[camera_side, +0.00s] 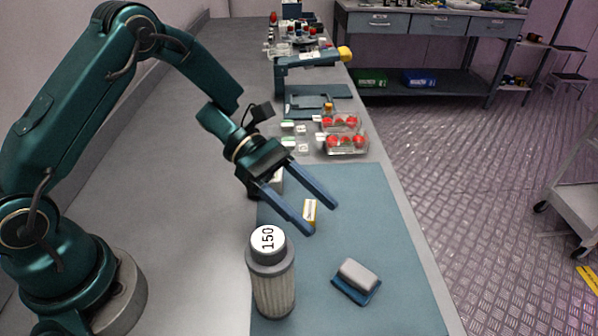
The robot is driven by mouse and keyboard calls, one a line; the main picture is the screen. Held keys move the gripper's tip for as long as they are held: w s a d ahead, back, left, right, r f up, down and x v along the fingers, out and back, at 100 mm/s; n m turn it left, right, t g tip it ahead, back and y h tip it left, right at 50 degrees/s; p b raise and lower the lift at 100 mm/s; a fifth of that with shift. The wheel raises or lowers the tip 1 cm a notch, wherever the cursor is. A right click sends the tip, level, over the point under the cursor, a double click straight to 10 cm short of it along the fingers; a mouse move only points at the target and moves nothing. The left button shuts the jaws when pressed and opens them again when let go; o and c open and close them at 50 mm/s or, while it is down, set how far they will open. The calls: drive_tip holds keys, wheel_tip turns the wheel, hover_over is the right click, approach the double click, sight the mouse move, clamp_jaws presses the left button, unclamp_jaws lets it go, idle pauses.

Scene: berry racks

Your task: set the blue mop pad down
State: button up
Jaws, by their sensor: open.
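The blue mop pad (350,291) lies on the blue-grey mat (390,230) near its front, with a light grey block on top of it. My gripper (322,219) is open and empty. Its two blue fingers point down and to the right, above the mat and behind the pad, apart from it in the picture. A small yellow and white item (309,212) shows between the fingers; I cannot tell its exact distance from them.
A ribbed grey cylinder marked 150 (272,280) stands upright left of the pad. Clear boxes of red berries (345,142) sit beyond the mat, with a blue press-like device (310,60) farther back. The mat's right side is clear.

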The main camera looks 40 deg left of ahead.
drive_tip(key=w+a+r+n+t+y, duration=0.35)
drive_tip(key=w+r+n+t, duration=0.45)
drive_tip(key=n, duration=0.3)
drive_tip(key=w+a+r+n+t+y, duration=0.1)
drive_tip(key=a+r+n+t+y, duration=0.45)
drive_tip(key=n, duration=0.95)
drive_tip(key=s+a+r+n+g+y, duration=0.25)
drive_tip(key=s+a+n+y, duration=0.3)
drive_tip(key=n, duration=0.35)
drive_tip(key=s+d+f+n+g, duration=0.1)
drive_tip(key=s+f+n+g, duration=0.2)
drive_tip(key=s+n, duration=0.6)
drive_tip(key=s+d+f+n+g+h, duration=0.1)
drive_tip(key=s+d+f+n+g, duration=0.1)
drive_tip(key=s+n, duration=0.6)
drive_tip(key=shift+s+f+n+g, duration=0.4)
drive_tip(key=shift+f+g, duration=0.2)
drive_tip(key=shift+g, duration=0.1)
